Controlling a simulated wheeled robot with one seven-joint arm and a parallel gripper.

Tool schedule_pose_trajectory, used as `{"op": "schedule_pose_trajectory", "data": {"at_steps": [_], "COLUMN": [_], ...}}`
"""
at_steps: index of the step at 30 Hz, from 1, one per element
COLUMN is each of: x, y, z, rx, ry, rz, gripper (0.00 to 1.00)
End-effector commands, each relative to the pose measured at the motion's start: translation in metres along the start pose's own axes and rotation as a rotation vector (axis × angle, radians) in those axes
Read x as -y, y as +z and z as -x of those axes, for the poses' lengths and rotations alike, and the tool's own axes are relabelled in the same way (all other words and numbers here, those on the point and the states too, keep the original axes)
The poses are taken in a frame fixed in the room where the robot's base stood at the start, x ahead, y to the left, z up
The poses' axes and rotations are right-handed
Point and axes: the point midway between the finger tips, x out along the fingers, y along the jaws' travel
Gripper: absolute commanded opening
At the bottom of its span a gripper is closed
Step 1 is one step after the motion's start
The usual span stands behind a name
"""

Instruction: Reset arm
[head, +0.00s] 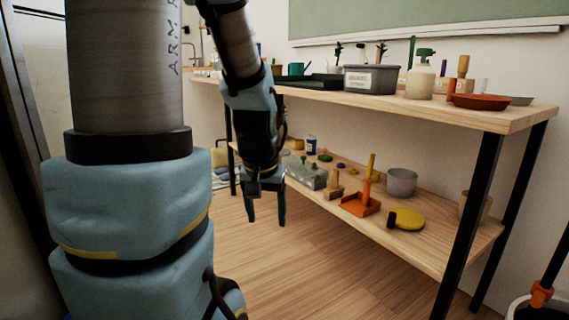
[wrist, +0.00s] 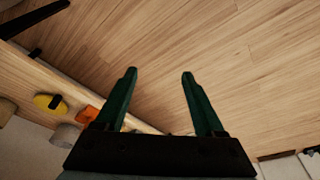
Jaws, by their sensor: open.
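My gripper (head: 266,207) hangs pointing down in front of the wooden shelf unit in the head view. Its two dark green fingers are apart, with nothing between them. In the wrist view my gripper (wrist: 159,75) is also open and empty, with only wooden floor (wrist: 215,40) beyond the fingertips. My arm is folded down from above, with its blue padded wrist close to the lower shelf's left part.
The shelf unit's top (head: 520,117) carries a grey bin (head: 371,80), a cream bottle (head: 420,82) and an orange dish (head: 481,102). The lower shelf holds an orange dustpan (head: 360,205), a grey pot (head: 402,182) and a yellow disc (head: 408,219). Floor in front is clear.

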Motion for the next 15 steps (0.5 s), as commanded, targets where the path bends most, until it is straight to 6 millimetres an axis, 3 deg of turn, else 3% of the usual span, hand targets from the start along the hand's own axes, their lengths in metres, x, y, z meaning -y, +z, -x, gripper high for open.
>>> {"op": "schedule_pose_trajectory", "data": {"at_steps": [4,6,15], "x": [0.022,0.020,0.020], "y": [0.056,0.045,0.028], "z": [-0.010,0.013,0.077], "rx": [0.118,0.106,0.103], "ry": [0.001,0.001,0.001], "rz": [0.101,0.087,0.085], "gripper": [0.71,0.71,0.71]}}
